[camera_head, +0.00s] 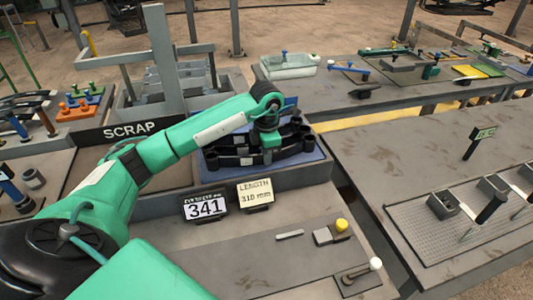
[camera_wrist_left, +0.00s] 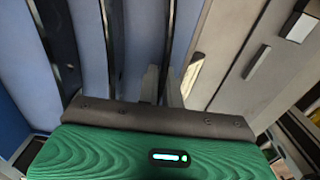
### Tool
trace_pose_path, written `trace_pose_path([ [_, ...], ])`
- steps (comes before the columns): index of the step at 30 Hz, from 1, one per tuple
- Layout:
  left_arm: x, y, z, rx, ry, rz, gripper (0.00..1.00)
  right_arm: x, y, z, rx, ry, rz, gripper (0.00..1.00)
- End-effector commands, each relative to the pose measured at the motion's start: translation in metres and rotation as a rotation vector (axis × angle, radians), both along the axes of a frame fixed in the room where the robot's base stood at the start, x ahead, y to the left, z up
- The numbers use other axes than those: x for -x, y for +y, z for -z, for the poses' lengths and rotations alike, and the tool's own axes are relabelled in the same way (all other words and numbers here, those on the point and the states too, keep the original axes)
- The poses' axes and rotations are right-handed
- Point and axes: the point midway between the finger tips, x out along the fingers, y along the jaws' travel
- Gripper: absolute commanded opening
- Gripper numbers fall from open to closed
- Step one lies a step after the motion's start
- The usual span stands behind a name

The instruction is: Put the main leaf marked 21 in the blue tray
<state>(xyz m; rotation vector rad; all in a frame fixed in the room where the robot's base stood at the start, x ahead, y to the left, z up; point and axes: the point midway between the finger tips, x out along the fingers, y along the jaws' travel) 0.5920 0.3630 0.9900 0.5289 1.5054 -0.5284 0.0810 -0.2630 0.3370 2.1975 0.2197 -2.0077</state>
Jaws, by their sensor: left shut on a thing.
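The blue tray (camera_head: 312,158) lies at the middle of the head view, with several dark leaves (camera_head: 228,157) on it. My left gripper (camera_head: 268,153) reaches down among these leaves from above. In the left wrist view its fingers (camera_wrist_left: 163,88) are shut on a thin dark leaf (camera_wrist_left: 168,50) standing on edge, with blue tray surface (camera_wrist_left: 140,35) beside it. No number 21 can be read on any leaf, and the arm hides part of the tray. Whether the held leaf touches the tray cannot be told. My right gripper is not in view.
A SCRAP sign (camera_head: 130,130) stands left of the tray. Cards reading 341 (camera_head: 205,207) and LENGTH 310 mm (camera_head: 255,192) stand in front. A grey bench (camera_head: 400,150) is at the right, and another bench with tools (camera_head: 370,72) stands behind.

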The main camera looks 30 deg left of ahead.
Motion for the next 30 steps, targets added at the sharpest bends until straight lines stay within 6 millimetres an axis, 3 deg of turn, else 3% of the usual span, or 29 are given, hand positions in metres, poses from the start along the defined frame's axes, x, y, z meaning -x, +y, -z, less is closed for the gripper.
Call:
trace_pose_path([
  [1, 0.000, 0.000, 0.001, 0.000, 0.000, 0.000, 0.11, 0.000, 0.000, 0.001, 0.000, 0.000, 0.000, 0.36],
  [4, 0.000, 0.000, 0.001, 0.000, 0.000, 0.000, 0.28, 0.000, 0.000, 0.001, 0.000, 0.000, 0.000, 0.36],
  [17, -0.001, 0.000, -0.008, 0.001, -0.003, 0.000, 0.28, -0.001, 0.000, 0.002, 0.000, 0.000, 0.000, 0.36],
  [30, -0.001, 0.000, -0.090, 0.000, -0.004, 0.000, 0.28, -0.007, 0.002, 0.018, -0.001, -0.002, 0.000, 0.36],
])
